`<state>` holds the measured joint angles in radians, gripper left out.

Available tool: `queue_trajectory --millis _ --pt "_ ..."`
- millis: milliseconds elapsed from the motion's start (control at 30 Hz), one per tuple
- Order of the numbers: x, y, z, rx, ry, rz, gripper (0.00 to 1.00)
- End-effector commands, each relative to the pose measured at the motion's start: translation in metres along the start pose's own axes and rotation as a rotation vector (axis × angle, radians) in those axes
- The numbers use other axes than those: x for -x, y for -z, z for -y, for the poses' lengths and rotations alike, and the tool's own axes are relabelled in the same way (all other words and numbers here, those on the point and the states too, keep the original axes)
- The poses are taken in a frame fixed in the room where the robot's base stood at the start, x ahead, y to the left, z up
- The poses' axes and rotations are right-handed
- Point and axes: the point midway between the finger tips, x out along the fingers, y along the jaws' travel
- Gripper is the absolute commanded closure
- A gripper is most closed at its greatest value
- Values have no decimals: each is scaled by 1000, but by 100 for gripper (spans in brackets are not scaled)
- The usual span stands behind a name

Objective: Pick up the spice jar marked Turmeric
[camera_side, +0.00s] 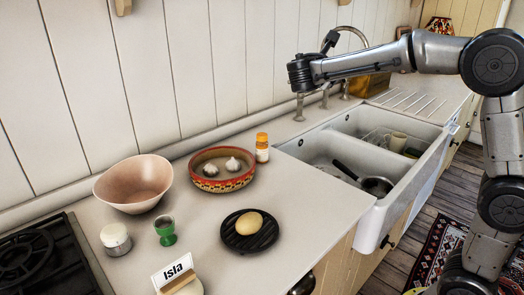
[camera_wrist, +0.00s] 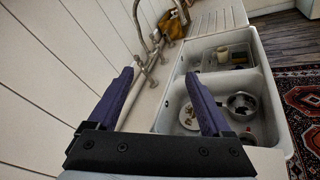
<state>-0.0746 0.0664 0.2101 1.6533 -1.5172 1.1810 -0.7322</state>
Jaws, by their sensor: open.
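A small jar with an orange top and white label (camera_side: 262,148) stands upright on the counter, beside a patterned bowl and near the sink's left corner. Its label is too small to read, so I cannot tell if it says Turmeric. No other such jar shows. My gripper (camera_wrist: 160,75) is open and empty in the wrist view, its two dark fingers spread and pointing toward the taps and sink. In the side view my wrist is above the back of the sink, well above and right of the jar; the fingers are not clear there. The jar is not seen in the wrist view.
The patterned bowl (camera_side: 222,184) holds garlic.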

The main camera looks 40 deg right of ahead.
Motion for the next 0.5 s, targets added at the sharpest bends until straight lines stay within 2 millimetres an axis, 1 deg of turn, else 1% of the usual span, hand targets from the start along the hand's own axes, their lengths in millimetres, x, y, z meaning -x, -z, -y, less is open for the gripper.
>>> queue_trajectory --millis 33,67,100,167,200,233,267,300,400,500 --pt "-9 22 -20 83 -35 36 17" --pt "-13 32 -32 129 -59 61 17" --pt "-18 48 -46 187 -88 90 17" --pt "-25 74 -65 267 -132 128 17" --pt "-28 94 -75 314 -159 146 17" --pt "-31 108 -81 345 -177 157 17" --pt "-33 123 -85 373 -192 165 17" --pt "-36 142 -89 405 -209 171 17" --pt "-41 186 -88 470 -227 161 17" --pt "-45 217 -79 514 -225 142 17"
